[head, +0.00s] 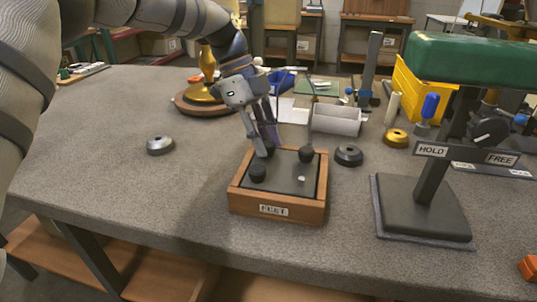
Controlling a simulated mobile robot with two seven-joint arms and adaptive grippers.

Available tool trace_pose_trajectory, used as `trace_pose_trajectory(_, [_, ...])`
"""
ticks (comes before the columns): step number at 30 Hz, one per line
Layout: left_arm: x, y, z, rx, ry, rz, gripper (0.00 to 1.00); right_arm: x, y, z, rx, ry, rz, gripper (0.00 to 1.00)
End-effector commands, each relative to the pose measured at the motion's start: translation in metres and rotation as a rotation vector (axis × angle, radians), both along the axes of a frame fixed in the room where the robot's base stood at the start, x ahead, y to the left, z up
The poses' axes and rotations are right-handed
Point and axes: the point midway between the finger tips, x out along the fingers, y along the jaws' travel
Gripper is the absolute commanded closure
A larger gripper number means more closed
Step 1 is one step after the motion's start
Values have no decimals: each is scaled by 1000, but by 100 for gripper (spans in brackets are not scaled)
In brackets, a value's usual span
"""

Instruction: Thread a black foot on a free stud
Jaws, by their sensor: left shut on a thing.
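My left gripper (264,146) reaches down into the back left of a wooden tray (273,211) labelled FEET. It is shut on a small dark thing at its fingertips, which looks like a black foot; the fingers partly hide it. Another black foot (257,173) sits in the tray's front left, and another (306,154) at its back right. I cannot make out a free stud. A lamp-like brass column on a round wooden base (190,107) stands behind the gripper. My right gripper is not in view.
A dark stand (425,210) with HOLD and FREE labels and a green top (465,55) stands at the right. A black disc (348,155), a brass disc (396,138) and a silver disc (160,145) lie on the table. A white bin (337,120) is behind. The left front table is clear.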

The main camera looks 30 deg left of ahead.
Motion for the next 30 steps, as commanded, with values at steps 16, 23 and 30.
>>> trace_pose_trajectory(16, [3,-2,-3,-4,1,-278,100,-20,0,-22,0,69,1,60])
trace_pose_trajectory(23, [4,-2,-3,-3,2,-415,100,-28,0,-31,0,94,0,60])
trace_pose_trajectory(30, [4,-2,-1,-3,0,-532,100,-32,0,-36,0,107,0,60])
